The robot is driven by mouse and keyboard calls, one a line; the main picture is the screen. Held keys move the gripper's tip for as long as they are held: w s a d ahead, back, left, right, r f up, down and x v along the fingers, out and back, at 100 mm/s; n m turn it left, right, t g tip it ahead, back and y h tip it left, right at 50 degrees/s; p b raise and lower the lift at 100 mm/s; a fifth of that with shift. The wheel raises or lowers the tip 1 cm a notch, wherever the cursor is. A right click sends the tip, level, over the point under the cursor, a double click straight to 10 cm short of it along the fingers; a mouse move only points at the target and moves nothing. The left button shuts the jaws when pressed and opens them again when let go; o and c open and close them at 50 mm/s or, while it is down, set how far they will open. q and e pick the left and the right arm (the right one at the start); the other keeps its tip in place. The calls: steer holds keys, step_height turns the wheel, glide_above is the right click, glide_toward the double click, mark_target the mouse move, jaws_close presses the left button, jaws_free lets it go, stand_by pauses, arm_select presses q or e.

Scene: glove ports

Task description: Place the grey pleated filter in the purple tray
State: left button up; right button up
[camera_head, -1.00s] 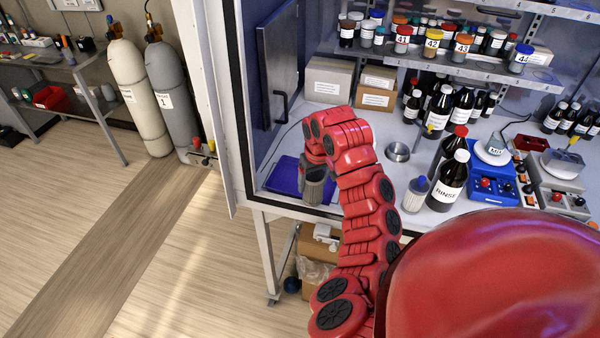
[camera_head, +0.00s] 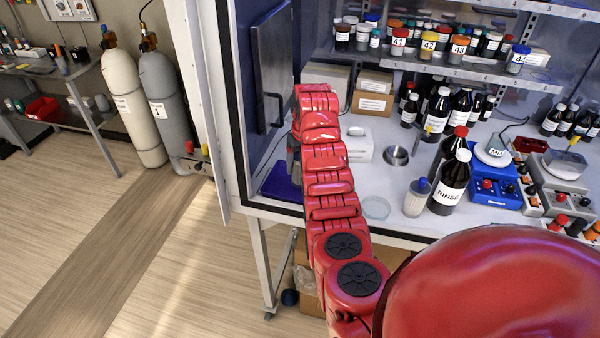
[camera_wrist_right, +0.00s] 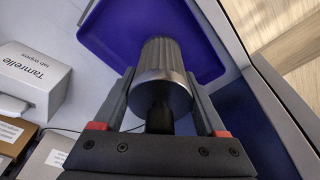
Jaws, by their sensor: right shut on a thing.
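The grey pleated filter (camera_wrist_right: 161,62) is a ribbed cylinder with a smooth metal end nearest the camera in the right wrist view. My right gripper (camera_wrist_right: 162,92) is shut on it, one finger on each side. The purple tray (camera_wrist_right: 205,35) lies behind the filter in that view; I cannot tell whether the filter touches it. In the head view the tray (camera_head: 281,184) shows at the cabinet's front left corner, partly hidden by my right arm. There my right gripper (camera_head: 293,150) is mostly hidden, and the filter is barely visible. My left gripper is not in view.
A white wipes box (camera_head: 359,146) stands right of my arm, with a steel bowl (camera_head: 396,156) and clear dish (camera_head: 376,208) nearby. A spray of bottles, including a dark rinse bottle (camera_head: 450,185), stands further right. The cabinet's left wall and front edge are close to the tray.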

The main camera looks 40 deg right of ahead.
mark_target(300, 169)
steer(key=shift+w+d+b, duration=0.3)
steer(key=shift+w, duration=0.2)
steer(key=shift+a+f+p, duration=0.1)
steer(key=shift+f+p, duration=0.2)
steer(key=shift+p, duration=0.65)
step_height(300, 169, down, 3)
steer(key=shift+r+p, duration=0.1)
steer(key=shift+p, duration=0.45)
steer(key=shift+f+b, duration=0.25)
steer(key=shift+b, duration=0.15)
steer(key=o, duration=1.5)
steer(key=shift+r, duration=0.1)
steer(key=shift+r, duration=0.1)
